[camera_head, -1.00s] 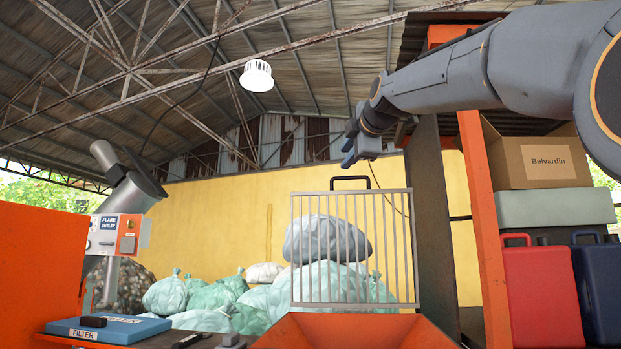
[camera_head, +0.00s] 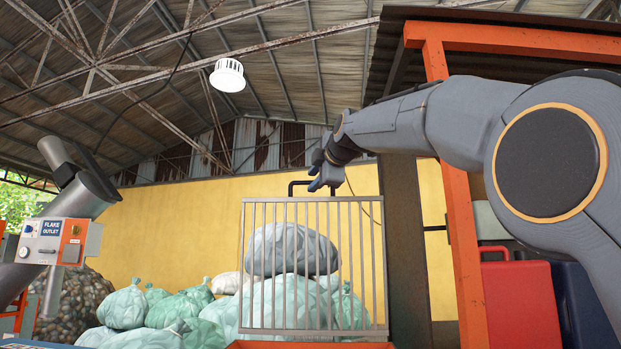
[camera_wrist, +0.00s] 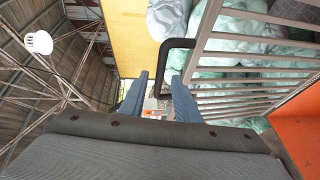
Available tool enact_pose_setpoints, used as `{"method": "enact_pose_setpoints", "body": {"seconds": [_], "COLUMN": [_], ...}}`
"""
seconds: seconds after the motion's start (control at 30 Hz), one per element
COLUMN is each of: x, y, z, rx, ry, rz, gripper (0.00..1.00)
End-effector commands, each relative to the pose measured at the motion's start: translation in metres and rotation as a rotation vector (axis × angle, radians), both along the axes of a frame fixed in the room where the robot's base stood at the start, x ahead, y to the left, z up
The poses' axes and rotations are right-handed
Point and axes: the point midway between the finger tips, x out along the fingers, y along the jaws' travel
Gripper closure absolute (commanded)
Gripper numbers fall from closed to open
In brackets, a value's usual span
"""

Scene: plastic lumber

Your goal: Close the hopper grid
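The hopper grid (camera_head: 313,265) is a grey barred panel standing upright, raised above the orange hopper (camera_head: 310,345), whose rim just shows at the bottom. A black loop handle (camera_head: 292,185) is on its top edge. In the wrist view the grid (camera_wrist: 235,85) is on the right and its handle (camera_wrist: 166,60) reaches toward the fingers. My gripper (camera_head: 319,179) is at the handle's right part and hides some of it. In the wrist view my gripper's blue fingers (camera_wrist: 158,92) are apart, with the handle's outer bar showing between them. Whether they touch it is unclear.
Orange posts (camera_head: 458,210) and a dark panel (camera_head: 404,240) stand right of the grid. Red (camera_head: 518,305) and dark blue cases are behind my arm. The flake outlet box (camera_head: 55,240) is at left. Several filled bags (camera_head: 165,308) lie behind the grid.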

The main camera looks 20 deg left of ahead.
Motion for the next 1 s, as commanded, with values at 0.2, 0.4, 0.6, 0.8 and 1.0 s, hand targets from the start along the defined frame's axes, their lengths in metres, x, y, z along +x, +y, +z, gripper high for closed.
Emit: {"method": "enact_pose_setpoints", "body": {"seconds": [0.2, 0.4, 0.6, 0.8, 1.0], "x": [0.02, 0.03, 0.031, 0.031, 0.031], "y": [0.015, 0.02, 0.021, 0.021, 0.021], "z": [-0.001, -0.003, -0.004, -0.004, -0.004], "rx": [0.001, 0.001, 0.001, 0.001, 0.001], "ry": [0.001, 0.0, 0.0, 0.0, 0.001], "rz": [0.0, -0.002, -0.002, -0.001, -0.001], "gripper": [0.71, 0.71, 0.71, 0.86, 1.0]}}
